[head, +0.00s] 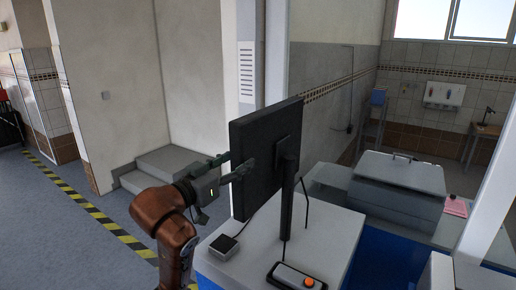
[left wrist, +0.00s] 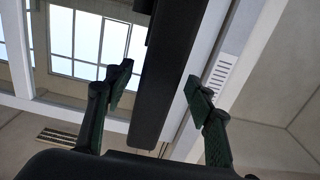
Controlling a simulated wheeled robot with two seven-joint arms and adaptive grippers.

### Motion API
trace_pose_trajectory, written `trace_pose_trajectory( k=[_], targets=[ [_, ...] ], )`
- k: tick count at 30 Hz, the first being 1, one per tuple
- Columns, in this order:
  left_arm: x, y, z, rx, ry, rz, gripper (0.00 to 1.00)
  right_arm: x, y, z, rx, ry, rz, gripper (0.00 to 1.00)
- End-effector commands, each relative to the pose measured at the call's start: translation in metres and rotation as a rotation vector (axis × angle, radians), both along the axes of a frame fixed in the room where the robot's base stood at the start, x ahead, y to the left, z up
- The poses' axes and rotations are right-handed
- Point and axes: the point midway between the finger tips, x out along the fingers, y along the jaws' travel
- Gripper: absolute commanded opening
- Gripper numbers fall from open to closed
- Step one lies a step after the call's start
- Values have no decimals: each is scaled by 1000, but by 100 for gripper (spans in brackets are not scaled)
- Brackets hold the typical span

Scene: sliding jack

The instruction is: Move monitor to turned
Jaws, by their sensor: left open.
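The monitor (head: 268,150) is a dark flat screen on an upright stand (head: 287,190). It stands on a light-topped counter, with its back and stand towards me. My left gripper (head: 232,168) is at the monitor's left edge, partly hidden behind the screen. In the left wrist view the dark monitor edge (left wrist: 167,75) lies between the two spread fingers of my left gripper (left wrist: 158,85). There is a visible gap on both sides, so the fingers look apart from it. My right gripper does not show.
The counter (head: 330,240) also carries a small box (head: 223,247) and a dark control box with an orange button (head: 308,282). A grey machine lid (head: 400,182) is to the right. Grey steps (head: 170,162) and open floor with a striped line (head: 95,212) lie left.

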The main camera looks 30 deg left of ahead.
Motion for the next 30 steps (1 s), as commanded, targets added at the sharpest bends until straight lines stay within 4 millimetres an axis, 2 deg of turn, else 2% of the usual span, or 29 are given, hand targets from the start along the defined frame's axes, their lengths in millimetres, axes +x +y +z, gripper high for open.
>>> trace_pose_trajectory(
  k=[5,11,18,23,30],
  targets=[
    [12,-2,2,-3,-1,-3,50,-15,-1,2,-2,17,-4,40],
    [44,-6,1,-4,1,-6,50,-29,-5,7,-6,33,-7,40],
    [72,-7,1,-2,-1,-3,50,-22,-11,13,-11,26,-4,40],
    [78,-7,1,0,-1,-2,50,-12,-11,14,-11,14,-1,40],
    [77,-6,0,0,-1,0,48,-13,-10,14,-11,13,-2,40]
  ],
)
